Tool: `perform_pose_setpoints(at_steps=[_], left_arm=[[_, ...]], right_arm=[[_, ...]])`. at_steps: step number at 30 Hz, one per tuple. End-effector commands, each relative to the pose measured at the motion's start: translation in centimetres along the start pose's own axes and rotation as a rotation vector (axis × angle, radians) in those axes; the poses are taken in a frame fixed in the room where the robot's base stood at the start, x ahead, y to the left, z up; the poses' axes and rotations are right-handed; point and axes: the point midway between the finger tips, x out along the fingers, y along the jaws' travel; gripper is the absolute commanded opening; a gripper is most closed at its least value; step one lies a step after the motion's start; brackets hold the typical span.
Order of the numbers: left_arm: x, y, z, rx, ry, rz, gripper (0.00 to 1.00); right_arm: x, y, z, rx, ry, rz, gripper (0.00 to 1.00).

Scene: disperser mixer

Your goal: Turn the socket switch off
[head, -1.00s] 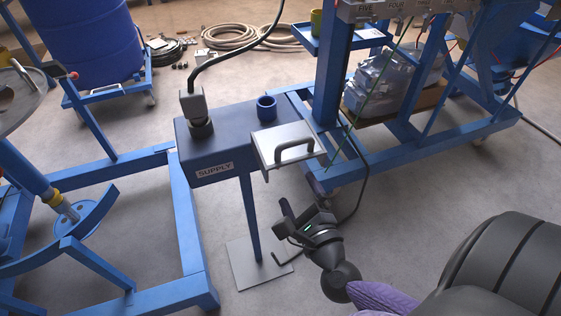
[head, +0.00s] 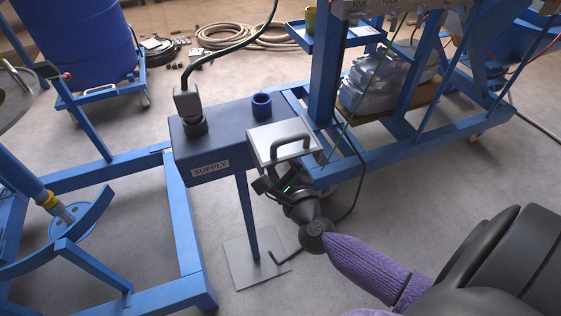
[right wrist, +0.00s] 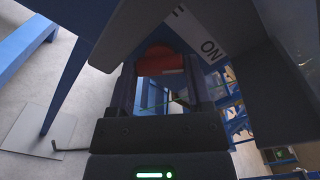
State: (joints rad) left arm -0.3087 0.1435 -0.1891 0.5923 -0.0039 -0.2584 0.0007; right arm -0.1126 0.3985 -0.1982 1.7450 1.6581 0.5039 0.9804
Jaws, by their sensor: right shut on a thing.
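The blue SUPPLY box (head: 232,145) stands on a post. My right gripper (head: 263,184) is just below this cover, at the box's right end. In the right wrist view, a red switch part (right wrist: 163,60) sits between the fingers of my right gripper (right wrist: 160,75), which is shut on it. A white label (right wrist: 205,45) reading ON is beside it. The switch is hidden in the head view. My left gripper is out of view.
A blue frame (head: 190,235) stands at left and a blue rack (head: 329,75) behind right. The post's base plate (head: 250,262) is on the floor.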

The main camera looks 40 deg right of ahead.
Motion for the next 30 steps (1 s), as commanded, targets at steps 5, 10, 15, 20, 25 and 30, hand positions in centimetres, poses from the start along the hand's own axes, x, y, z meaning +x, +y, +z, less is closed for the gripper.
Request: perform_pose_setpoints(at_steps=[5,10,15,20,25,30], left_arm=[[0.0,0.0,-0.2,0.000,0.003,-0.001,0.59],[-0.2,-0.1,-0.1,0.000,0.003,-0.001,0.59],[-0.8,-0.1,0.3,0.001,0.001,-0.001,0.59],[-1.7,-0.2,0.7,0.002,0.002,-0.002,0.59],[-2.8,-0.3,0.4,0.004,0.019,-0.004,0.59],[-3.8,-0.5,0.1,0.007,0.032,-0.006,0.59]], right_arm=[[0.0,0.1,0.0,0.000,0.000,0.002,0.06],[0.0,0.0,0.0,-0.015,0.001,0.002,0.06],[0.0,-0.1,0.1,-0.080,0.000,0.002,0.06],[-0.1,-0.1,0.2,-0.193,0.001,0.002,0.06],[0.0,-0.1,0.2,-0.352,0.000,0.002,0.06],[0.0,-0.1,0.2,-0.515,0.000,0.002,0.06]])
